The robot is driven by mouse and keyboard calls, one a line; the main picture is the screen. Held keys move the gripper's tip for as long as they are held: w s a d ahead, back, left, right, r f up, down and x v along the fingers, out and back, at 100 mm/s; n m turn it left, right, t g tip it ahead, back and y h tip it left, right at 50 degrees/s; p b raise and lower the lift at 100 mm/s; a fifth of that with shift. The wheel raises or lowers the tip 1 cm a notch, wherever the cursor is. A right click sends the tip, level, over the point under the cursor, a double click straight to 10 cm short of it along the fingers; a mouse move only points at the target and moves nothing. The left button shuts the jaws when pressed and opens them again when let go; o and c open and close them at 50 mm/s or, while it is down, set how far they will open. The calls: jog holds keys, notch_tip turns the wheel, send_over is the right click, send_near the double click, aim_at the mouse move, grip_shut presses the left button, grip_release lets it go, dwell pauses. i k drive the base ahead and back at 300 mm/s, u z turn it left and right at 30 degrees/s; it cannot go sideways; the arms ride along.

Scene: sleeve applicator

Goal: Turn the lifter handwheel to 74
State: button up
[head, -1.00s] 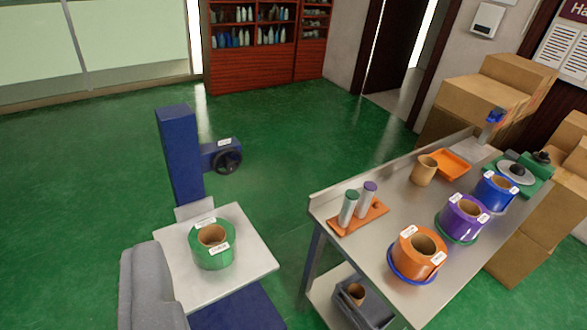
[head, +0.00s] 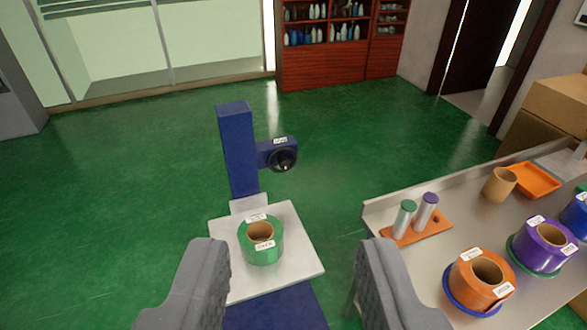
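The lifter handwheel (head: 283,159) is a small black wheel on a blue side arm of the lifter's blue column (head: 237,150), with a white label above it. I cannot read any number on it. The lifter's pale platform (head: 300,262) carries a green roll (head: 261,246) with a brown core and white labels. My gripper (head: 293,265) shows as two grey padded fingers set wide apart at the bottom of the view. It is open and empty. The fingers are well in front of the handwheel and apart from it, with the platform showing between them.
A steel table (head: 448,248) at the right holds an orange roll (head: 482,278), a purple roll (head: 543,246), an orange rack (head: 422,230) with two cylinders, a brown core (head: 500,184) and an orange tray (head: 535,179). Green floor (head: 120,190) is free at the left.

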aim_at(284, 163)
jog(key=i, duration=0.95)
jog(key=u, duration=0.05)
